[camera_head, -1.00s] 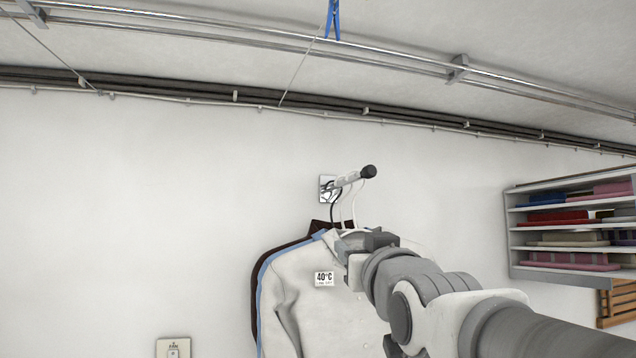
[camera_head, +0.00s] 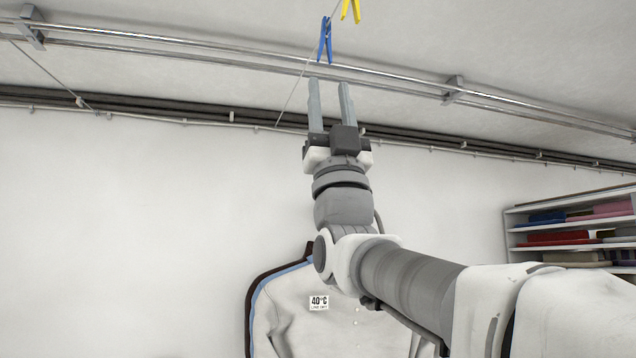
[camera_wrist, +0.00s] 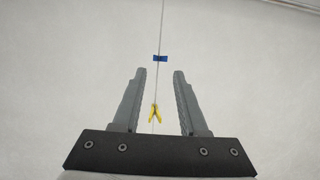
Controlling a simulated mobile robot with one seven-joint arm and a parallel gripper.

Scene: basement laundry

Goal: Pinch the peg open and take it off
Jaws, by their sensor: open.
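A blue peg (camera_head: 325,41) hangs on a thin line (camera_head: 297,85) near the ceiling in the head view. A yellow peg (camera_head: 351,10) is on the line at the top edge, partly cut off. My gripper (camera_head: 329,82) points up with its fingers apart and empty, its tips a little below the blue peg in the picture. In the wrist view the blue peg (camera_wrist: 160,58) shows beyond the tips of my open gripper (camera_wrist: 158,71). The yellow peg (camera_wrist: 155,114) shows between the fingers in the picture, apart from both; its depth is hard to tell.
Metal rails (camera_head: 230,55) and dark pipes (camera_head: 190,112) run along the top of the wall. Shirts (camera_head: 290,310) with a 40°C tag hang below my arm. Shelves of folded cloth (camera_head: 570,235) stand at the right. The wall at left is clear.

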